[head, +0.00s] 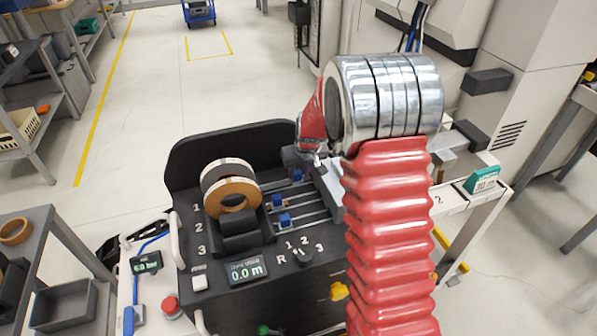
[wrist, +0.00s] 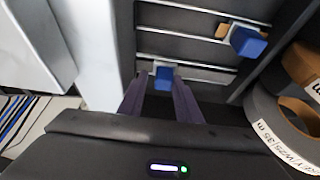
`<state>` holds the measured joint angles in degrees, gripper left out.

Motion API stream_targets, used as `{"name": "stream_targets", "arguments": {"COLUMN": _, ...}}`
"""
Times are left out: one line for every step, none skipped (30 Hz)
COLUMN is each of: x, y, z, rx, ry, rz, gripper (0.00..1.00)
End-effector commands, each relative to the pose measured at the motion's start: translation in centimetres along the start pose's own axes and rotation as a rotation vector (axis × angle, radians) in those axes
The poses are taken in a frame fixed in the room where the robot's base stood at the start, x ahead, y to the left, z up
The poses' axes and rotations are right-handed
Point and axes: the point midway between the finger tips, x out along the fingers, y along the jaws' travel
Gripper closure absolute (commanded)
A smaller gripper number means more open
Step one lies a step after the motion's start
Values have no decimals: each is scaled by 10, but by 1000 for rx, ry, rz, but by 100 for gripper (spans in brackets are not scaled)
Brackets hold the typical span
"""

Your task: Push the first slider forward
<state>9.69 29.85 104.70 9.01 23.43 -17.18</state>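Three blue sliders sit on parallel rails on the dark panel. The far one, level with the printed 1, is the first slider (head: 297,175). The middle slider (head: 279,201) and the near slider (head: 284,220) are further left. My gripper (head: 301,158) is low over the far rail, partly hidden by my arm. In the wrist view, my gripper's two dark fingers (wrist: 160,98) are apart. A blue slider (wrist: 163,77), apparently the first, shows between and just beyond their tips. Contact cannot be told. Another blue slider (wrist: 247,41) is up and right.
Edge-band rolls (head: 240,190) stand left of the rails, and at the right edge in the wrist view (wrist: 280,135). A pale block (head: 328,188) bounds the rails on the right. The panel has a display (head: 247,270) and a selector knob (head: 303,259) near the front.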

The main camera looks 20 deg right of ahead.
Motion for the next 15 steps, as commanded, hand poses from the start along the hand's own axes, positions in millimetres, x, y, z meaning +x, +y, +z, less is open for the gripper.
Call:
{"name": "stream_targets", "arguments": {"x": 0, "y": 0, "z": -1, "rx": 0, "ry": 1, "rz": 0, "gripper": 70}}
{"name": "stream_targets", "arguments": {"x": 0, "y": 0, "z": 0, "rx": 0, "ry": 1, "rz": 0, "gripper": 70}}
{"name": "stream_targets", "arguments": {"x": 0, "y": 0, "z": 0, "rx": 0, "ry": 1, "rz": 0, "gripper": 70}}
{"name": "stream_targets", "arguments": {"x": 0, "y": 0, "z": 0, "rx": 0, "ry": 1, "rz": 0, "gripper": 70}}
{"name": "stream_targets", "arguments": {"x": 0, "y": -1, "z": 0, "rx": 0, "ry": 1, "rz": -1, "gripper": 70}}
{"name": "stream_targets", "arguments": {"x": 0, "y": -1, "z": 0, "rx": 0, "ry": 1, "rz": -1, "gripper": 70}}
{"name": "stream_targets", "arguments": {"x": 0, "y": -1, "z": 0, "rx": 0, "ry": 1, "rz": -1, "gripper": 70}}
{"name": "stream_targets", "arguments": {"x": 0, "y": -1, "z": 0, "rx": 0, "ry": 1, "rz": -1, "gripper": 70}}
{"name": "stream_targets", "arguments": {"x": -1, "y": -1, "z": 0, "rx": 0, "ry": 1, "rz": -1, "gripper": 70}}
{"name": "stream_targets", "arguments": {"x": -2, "y": -1, "z": 0, "rx": 0, "ry": 1, "rz": -1, "gripper": 70}}
{"name": "stream_targets", "arguments": {"x": -3, "y": -1, "z": 0, "rx": 0, "ry": 1, "rz": -1, "gripper": 70}}
{"name": "stream_targets", "arguments": {"x": -4, "y": -1, "z": 0, "rx": 0, "ry": 1, "rz": -1, "gripper": 70}}
{"name": "stream_targets", "arguments": {"x": -6, "y": -2, "z": 0, "rx": 0, "ry": 0, "rz": -1, "gripper": 70}}
{"name": "stream_targets", "arguments": {"x": -8, "y": -2, "z": 0, "rx": 0, "ry": 0, "rz": -1, "gripper": 70}}
{"name": "stream_targets", "arguments": {"x": -12, "y": -2, "z": 0, "rx": 0, "ry": 0, "rz": -1, "gripper": 70}}
